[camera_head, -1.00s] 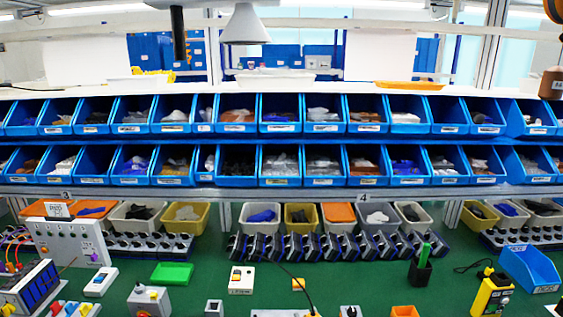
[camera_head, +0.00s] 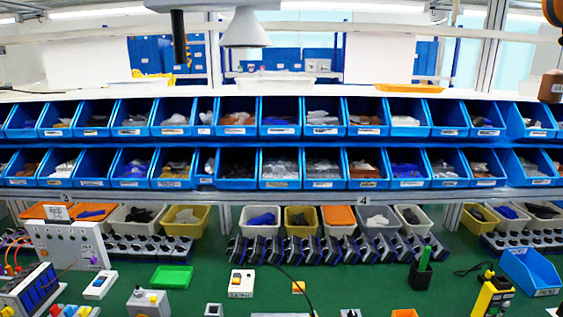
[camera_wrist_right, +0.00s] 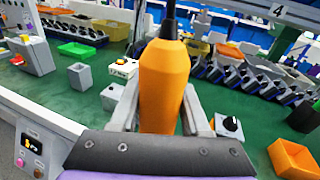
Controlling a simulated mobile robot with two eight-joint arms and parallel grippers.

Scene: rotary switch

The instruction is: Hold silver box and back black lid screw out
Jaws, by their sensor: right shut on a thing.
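A small silver-grey box with a black knob on top (camera_wrist_right: 229,125) stands on the green bench, just right of my right gripper in the right wrist view. Its top edge and knob also show at the bottom edge of the head view (camera_head: 350,313); the rest is cut off. My right gripper (camera_wrist_right: 160,105) is shut around an orange tool handle (camera_wrist_right: 164,75) with a black cable at its top. The tool's lower end is hidden behind the gripper. The box is apart from the fingers. My left gripper is not in view.
A white switch box (camera_head: 241,283), green tray (camera_head: 172,277), grey box with a button (camera_head: 148,302) and orange bin (camera_wrist_right: 293,158) stand on the bench. A black pen cup (camera_head: 420,274) is at right. The black cable (camera_head: 292,279) crosses the middle. Bare green surface lies between them.

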